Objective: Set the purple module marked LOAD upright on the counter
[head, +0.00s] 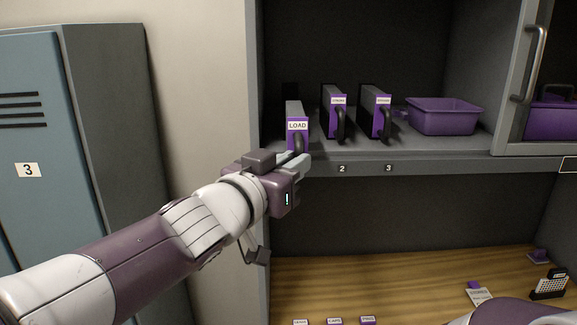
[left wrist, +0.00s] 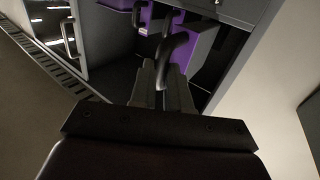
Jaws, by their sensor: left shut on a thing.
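The purple module marked LOAD (head: 297,127) stands upright at the left end of the cabinet shelf, its label facing out. My left gripper (head: 301,160) is shut on the module's dark curved handle. The left wrist view shows the fingers (left wrist: 163,88) on the black handle (left wrist: 174,50), with the module's purple face (left wrist: 198,38) behind. The wooden counter (head: 390,285) lies below the shelf.
Two similar modules (head: 336,112) (head: 376,112) stand right of LOAD, above labels 2 and 3. A purple bin (head: 445,116) sits farther right. The counter's middle is clear.

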